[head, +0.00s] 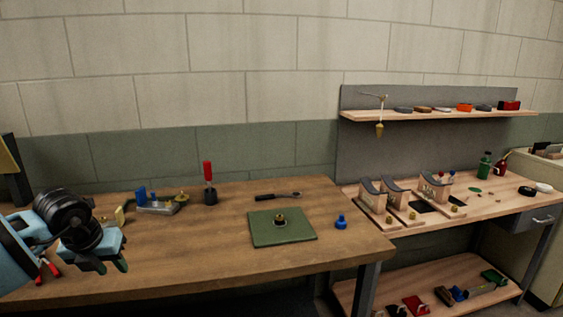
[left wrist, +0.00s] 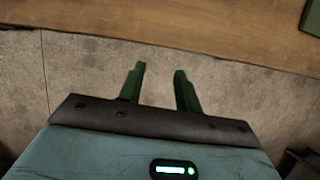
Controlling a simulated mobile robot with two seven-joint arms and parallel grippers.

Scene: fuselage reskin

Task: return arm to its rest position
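My left gripper (head: 113,268) is at the left of the head view, over the front left part of the wooden table (head: 190,255). In the left wrist view its two green fingers (left wrist: 160,85) stand apart with nothing between them, above the floor by the table's front edge (left wrist: 200,45). My right arm and gripper do not show in either view.
A green mat (head: 265,235) with a small brass and dark part lies on the table. A blue piece (head: 341,222), a ratchet (head: 278,196), a red-handled tool (head: 208,175) and a grey fixture (head: 160,207) stand around it. A second bench with wooden cradles (head: 395,195) is at right.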

